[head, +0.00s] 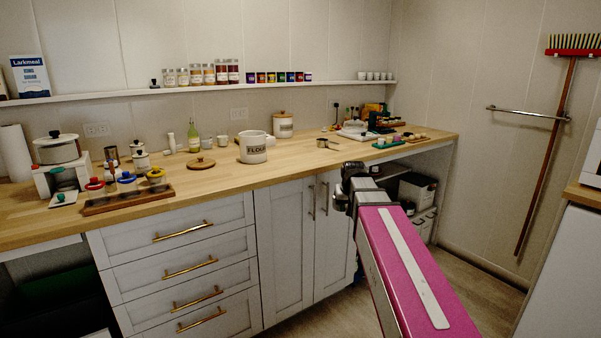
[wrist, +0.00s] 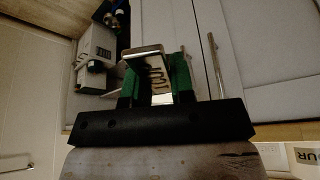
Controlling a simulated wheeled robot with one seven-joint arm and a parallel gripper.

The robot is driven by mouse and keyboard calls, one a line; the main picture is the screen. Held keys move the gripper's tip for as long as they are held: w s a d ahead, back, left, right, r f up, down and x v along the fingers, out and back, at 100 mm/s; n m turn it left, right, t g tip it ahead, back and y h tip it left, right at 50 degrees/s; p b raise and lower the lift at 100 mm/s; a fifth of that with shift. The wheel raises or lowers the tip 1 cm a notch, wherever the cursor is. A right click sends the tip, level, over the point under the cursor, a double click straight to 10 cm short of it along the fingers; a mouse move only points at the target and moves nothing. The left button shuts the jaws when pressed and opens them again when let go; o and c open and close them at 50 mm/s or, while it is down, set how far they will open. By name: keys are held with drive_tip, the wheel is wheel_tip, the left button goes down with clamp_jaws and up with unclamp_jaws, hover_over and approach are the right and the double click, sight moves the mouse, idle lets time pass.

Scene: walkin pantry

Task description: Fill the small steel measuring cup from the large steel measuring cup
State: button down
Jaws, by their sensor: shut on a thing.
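My gripper (wrist: 157,88) is shut on a shiny steel piece (wrist: 147,54) with dark markings, between its green finger pads in the wrist view. It looks like part of a steel measuring cup; I cannot tell its size or contents. A steel measuring cup (head: 323,142) with a handle stands on the counter, behind and left of my gripper. I cannot tell whether it is the small or large one.
A white FLOUR crock (head: 253,152) stands left of the cup on the wooden counter (head: 290,165). A round wooden lid (head: 200,163) lies further left. Counter space between crock and cup is clear.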

drive_tip(key=shift+m, duration=0.4)
drive_tip(key=f, duration=0.1)
drive_tip(key=s+d+f, duration=0.1)
drive_tip(key=d+f, duration=0.1)
drive_tip(key=shift+s+f, duration=0.15)
drive_tip(key=shift+s, duration=0.25)
